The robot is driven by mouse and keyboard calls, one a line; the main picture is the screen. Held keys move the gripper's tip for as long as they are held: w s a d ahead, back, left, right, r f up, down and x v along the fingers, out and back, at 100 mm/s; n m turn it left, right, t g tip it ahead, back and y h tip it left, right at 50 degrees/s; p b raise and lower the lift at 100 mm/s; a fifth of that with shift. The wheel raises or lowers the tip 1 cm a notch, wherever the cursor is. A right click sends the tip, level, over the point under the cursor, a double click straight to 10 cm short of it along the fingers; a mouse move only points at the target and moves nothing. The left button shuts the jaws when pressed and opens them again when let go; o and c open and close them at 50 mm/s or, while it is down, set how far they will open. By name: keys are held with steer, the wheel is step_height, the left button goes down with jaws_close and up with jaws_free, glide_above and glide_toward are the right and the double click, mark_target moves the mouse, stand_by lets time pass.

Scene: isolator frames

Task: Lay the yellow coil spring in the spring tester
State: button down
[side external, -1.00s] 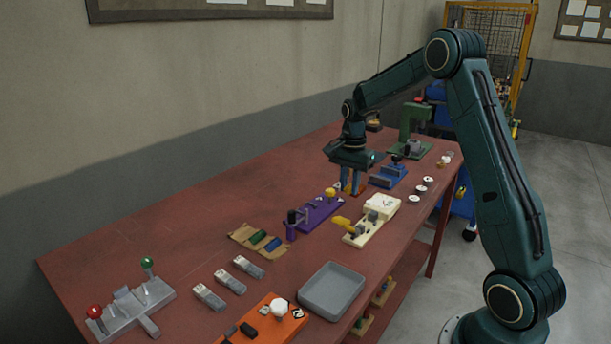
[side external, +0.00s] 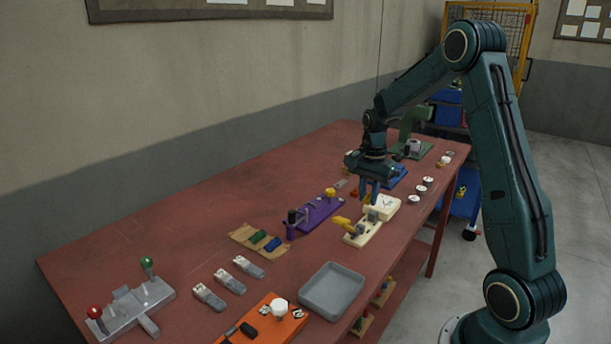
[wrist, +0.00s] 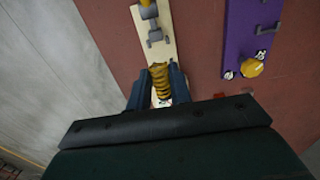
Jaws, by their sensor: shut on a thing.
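The yellow coil spring (wrist: 160,83) is between the two blue fingers of my gripper (wrist: 158,98) in the wrist view. My gripper is shut on it. In the side view my gripper (side external: 370,198) hangs over the far end of a cream fixture (side external: 357,239) with a yellow lever (side external: 342,222) and a grey block, which looks like the spring tester. In the wrist view the cream fixture (wrist: 165,50) runs under and beyond the spring. The spring is too small to make out in the side view, and I cannot tell its gap to the fixture.
A purple fixture (side external: 318,214) with a yellow knob stands left of the cream one. A blue fixture (side external: 397,178) and a green press (side external: 412,130) stand behind. Small round white-topped parts (side external: 421,189) lie to the right. A grey tray (side external: 332,290) sits nearer the camera.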

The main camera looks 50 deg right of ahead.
mark_target(368, 196)
steer(key=shift+f, duration=2.8)
steer(key=shift+f, duration=0.95)
steer(key=c, duration=1.2)
jaws_free()
step_height(368, 196, up, 14)
steer(key=shift+f, duration=0.2)
